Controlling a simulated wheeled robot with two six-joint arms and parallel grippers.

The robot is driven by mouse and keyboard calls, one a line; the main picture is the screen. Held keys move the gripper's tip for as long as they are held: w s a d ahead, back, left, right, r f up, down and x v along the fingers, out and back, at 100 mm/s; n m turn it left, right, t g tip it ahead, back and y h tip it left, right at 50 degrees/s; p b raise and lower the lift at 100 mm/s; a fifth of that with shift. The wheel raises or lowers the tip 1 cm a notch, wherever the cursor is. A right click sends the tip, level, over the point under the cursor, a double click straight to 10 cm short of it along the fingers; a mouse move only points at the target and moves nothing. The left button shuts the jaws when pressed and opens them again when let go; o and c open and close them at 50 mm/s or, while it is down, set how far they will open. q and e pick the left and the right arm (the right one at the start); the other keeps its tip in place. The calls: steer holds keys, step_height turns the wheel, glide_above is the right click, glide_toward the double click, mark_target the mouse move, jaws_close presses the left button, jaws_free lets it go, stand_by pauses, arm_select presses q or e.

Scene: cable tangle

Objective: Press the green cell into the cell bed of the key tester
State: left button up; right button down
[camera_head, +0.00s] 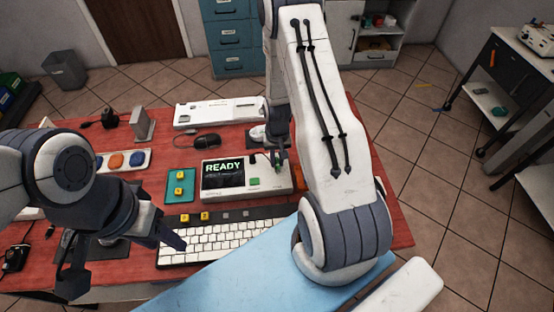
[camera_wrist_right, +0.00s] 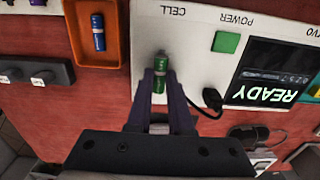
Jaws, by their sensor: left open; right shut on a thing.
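The key tester (camera_head: 222,193) is a white box on the red table, with a dark screen reading READY; it also shows in the right wrist view (camera_wrist_right: 197,18). My right gripper (camera_head: 277,160) is over the tester's right end. In the right wrist view its fingers (camera_wrist_right: 160,84) are shut on the green cell (camera_wrist_right: 159,80), beside the CELL label. The cell bed is mostly hidden by the cell and fingers, and I cannot tell whether the cell is seated in it. My left gripper (camera_head: 122,258) is open and empty, left of the keyboard.
An orange tray (camera_wrist_right: 85,59) holds a blue cell (camera_wrist_right: 98,32) beside the tester. A green POWER button (camera_wrist_right: 226,42) is on the tester. A white keyboard (camera_head: 222,243), a teal pad (camera_head: 181,186) with yellow keycaps and a mouse (camera_head: 207,141) lie around it.

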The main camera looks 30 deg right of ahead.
steer(key=shift+f+b, duration=0.35)
steer(key=shift+f, duration=0.15)
stand_by(0.4)
steer(key=c, duration=1.1)
jaws_free()
steer(key=shift+r, duration=0.25)
steer(key=shift+r+p, duration=1.4)
steer(key=shift+r, duration=0.15)
steer(key=o, duration=0.6)
steer(key=shift+c, duration=0.2)
